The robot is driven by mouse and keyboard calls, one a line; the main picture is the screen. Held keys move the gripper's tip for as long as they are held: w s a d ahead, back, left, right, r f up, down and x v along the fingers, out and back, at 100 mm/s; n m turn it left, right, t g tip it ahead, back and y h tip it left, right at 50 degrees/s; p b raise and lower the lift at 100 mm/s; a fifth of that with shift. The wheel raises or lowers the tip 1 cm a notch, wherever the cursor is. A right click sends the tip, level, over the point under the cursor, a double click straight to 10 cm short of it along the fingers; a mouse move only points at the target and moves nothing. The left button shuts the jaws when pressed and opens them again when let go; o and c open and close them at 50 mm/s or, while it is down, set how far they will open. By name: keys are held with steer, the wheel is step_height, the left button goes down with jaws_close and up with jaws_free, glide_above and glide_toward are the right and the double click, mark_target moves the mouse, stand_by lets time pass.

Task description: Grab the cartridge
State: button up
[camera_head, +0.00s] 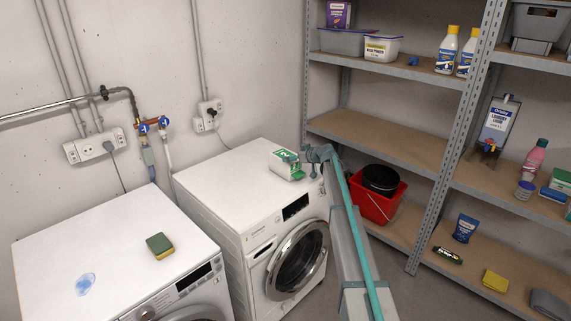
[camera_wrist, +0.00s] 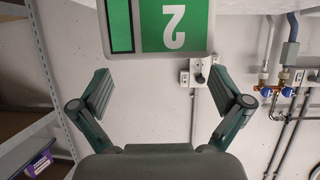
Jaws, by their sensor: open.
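The cartridge, a white block with a green label (camera_head: 278,166), sits on top of the right-hand washing machine (camera_head: 215,190), near its right side. In the wrist view the cartridge (camera_wrist: 172,28) fills the top middle, showing a green face with an upside-down white "2"; its far part is cut off. My gripper (camera_wrist: 163,75) is open and empty, its two fingers spread wide with the cartridge beyond the tips, not visibly touching it. In the head view my gripper (camera_head: 294,165) is close beside the cartridge and partly covers its right side.
A left-hand washing machine (camera_head: 110,250) carries a green-and-yellow sponge (camera_head: 160,245) and a blue smear (camera_head: 85,284). A red bucket (camera_head: 372,202) and a metal shelf (camera_head: 390,135) with bottles and boxes stand at right. The middle of the right washer's top is clear.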

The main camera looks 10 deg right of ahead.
steer(key=shift+p+x, duration=1.6)
steer(key=shift+x, duration=1.3)
steer(key=shift+d+f, duration=0.1)
steer(key=shift+f, duration=0.15)
steer(key=c, duration=1.3)
steer(key=shift+r, duration=0.1)
steer(key=shift+c, duration=1.3)
steer(key=shift+r, duration=0.1)
